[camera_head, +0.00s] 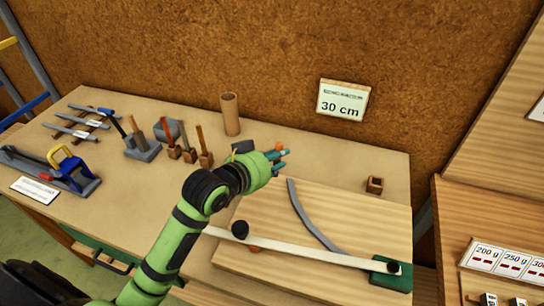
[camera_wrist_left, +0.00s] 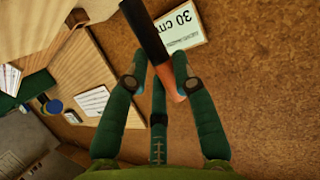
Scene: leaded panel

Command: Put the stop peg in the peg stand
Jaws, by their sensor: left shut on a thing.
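My left gripper (camera_head: 279,160) is above the back of the bench, near the back edge of the wooden board. In the left wrist view its green fingers (camera_wrist_left: 160,85) are shut on a dark rod with an orange end, which looks like the stop peg (camera_wrist_left: 153,35). The rod is tilted across the fingers. In the head view the gripper largely hides it. A small wooden block with a dark opening, which looks like the peg stand (camera_head: 375,185), stands at the back right of the bench, apart from the gripper. My right gripper is not in view.
The wooden board (camera_head: 350,212) carries a curved grey strip (camera_head: 305,217) and a long pale strip (camera_head: 310,257) with a black knob (camera_head: 240,229). Wooden-handled tools (camera_head: 203,142) and a brown tube (camera_head: 230,114) stand left. A 30 cm sign (camera_head: 342,101) hangs behind.

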